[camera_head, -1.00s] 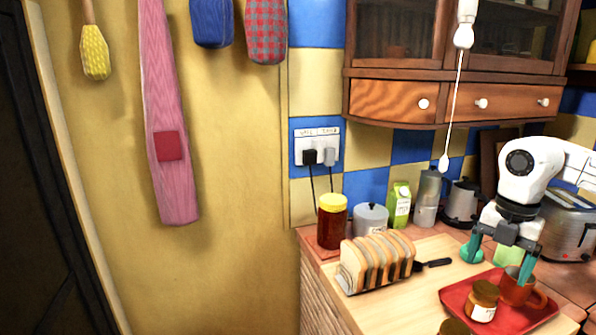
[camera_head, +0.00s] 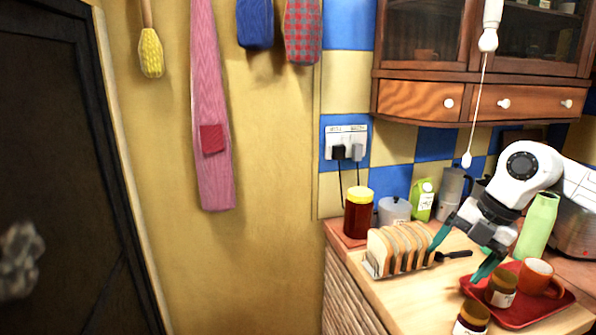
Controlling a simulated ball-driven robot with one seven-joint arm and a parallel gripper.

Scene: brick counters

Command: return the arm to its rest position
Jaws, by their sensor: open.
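My white arm reaches in from the right, above the counter. My gripper (camera_head: 455,264) has two teal fingers spread wide apart, with nothing between them. It hangs tilted, pointing down and left, between the toast rack (camera_head: 398,249) and the red tray (camera_head: 527,312). The left finger overlaps the right end of the toast in the picture; I cannot tell whether they touch. The right finger is near the tray's back left edge.
An orange mug (camera_head: 537,277) and a dark jar (camera_head: 502,288) stand on the tray. A green bottle (camera_head: 538,225) is behind it. Another jar (camera_head: 472,318) is in front. A red jar (camera_head: 358,213) stands back left. A pull cord (camera_head: 477,110) hangs above the counter.

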